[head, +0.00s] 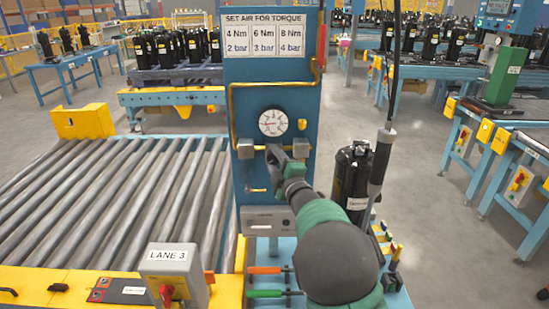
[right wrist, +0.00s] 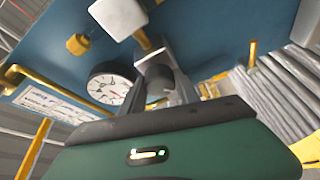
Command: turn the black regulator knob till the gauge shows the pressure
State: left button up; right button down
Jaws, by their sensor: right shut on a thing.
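The black regulator knob (right wrist: 158,79) sits between the fingers of my right gripper (right wrist: 160,90) in the right wrist view, and the gripper is shut on it. In the head view my right gripper (head: 280,157) reaches the blue panel just below the gauge and mostly hides the knob. The round white gauge (head: 273,123) is mounted above it; its needle is too small to read surely. The gauge also shows tilted in the right wrist view (right wrist: 110,86). My left gripper is not in view.
Yellow pipe (head: 232,110) and grey fittings (head: 245,149) flank the knob. A black compressor (head: 352,180) and a hanging tool (head: 380,158) stand close right of my arm. A roller conveyor (head: 110,195) lies left; screwdrivers (head: 268,293) lie below the panel.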

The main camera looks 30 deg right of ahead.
jog(key=shift+a+f+n+g, duration=0.15)
jog(key=shift+n+g, duration=0.15)
jog(key=shift+n, duration=0.5)
jog(key=c, duration=1.2)
grip_release()
jog(key=o, duration=0.3)
jog(key=shift+w, duration=0.2)
jog(key=shift+s, duration=0.2)
jog(key=shift+s, duration=0.3)
jog(key=s+a, duration=0.2)
jog(key=s, duration=1.3)
jog(key=shift+s+a+f+p, duration=0.25)
jog(key=shift+s+a+p, duration=0.05)
jog(key=shift+s, duration=0.05)
